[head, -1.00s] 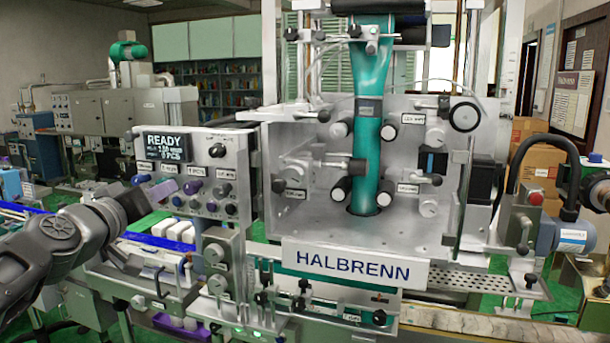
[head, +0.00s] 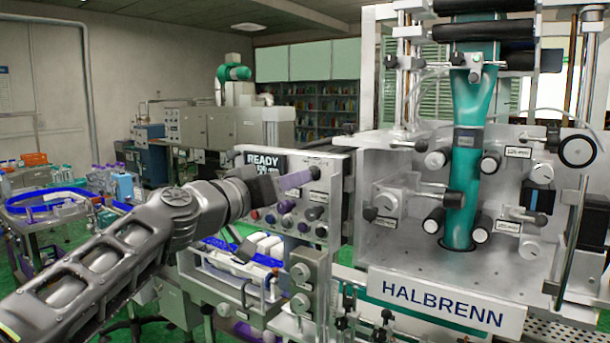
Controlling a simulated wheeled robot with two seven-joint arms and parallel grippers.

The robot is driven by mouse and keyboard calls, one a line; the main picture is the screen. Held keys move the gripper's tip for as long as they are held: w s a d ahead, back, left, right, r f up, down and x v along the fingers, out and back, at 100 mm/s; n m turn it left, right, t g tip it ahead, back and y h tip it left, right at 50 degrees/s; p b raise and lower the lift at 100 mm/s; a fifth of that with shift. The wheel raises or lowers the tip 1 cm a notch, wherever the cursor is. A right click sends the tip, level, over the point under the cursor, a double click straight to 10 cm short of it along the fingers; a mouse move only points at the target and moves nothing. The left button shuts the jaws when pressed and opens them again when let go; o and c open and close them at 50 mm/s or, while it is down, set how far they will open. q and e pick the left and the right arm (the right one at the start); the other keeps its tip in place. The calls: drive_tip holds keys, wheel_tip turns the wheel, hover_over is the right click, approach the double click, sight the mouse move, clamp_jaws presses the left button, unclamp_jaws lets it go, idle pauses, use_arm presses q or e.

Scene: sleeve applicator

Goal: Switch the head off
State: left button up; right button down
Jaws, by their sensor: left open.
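The sleeve applicator head (head: 400,258) is a grey metal plate with rollers and a teal sleeve film (head: 465,180) running down through it, above a HALBRENN sign. Its control panel (head: 336,200) stands left of it. The panel's display (head: 262,162) reads READY, its lower part covered by my gripper. A black rotary knob (head: 315,172) sits at the panel's upper right; several purple and dark knobs (head: 287,207) sit below. My left gripper (head: 298,180) is open in front of the panel, its purplish finger close to the black knob; I cannot tell whether they touch. My right gripper is out of view.
Below the panel are a grey box with round dials (head: 302,288) and a conveyor with white items (head: 262,242). Grey cabinets stand behind.

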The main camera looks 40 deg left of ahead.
use_arm(q)
drive_tip(key=w, duration=0.5)
drive_tip(key=shift+w+a+p, duration=0.1)
drive_tip(key=shift+w+p, duration=0.2)
drive_tip(key=shift+p, duration=0.05)
drive_tip(key=shift+c, duration=0.6)
clamp_jaws()
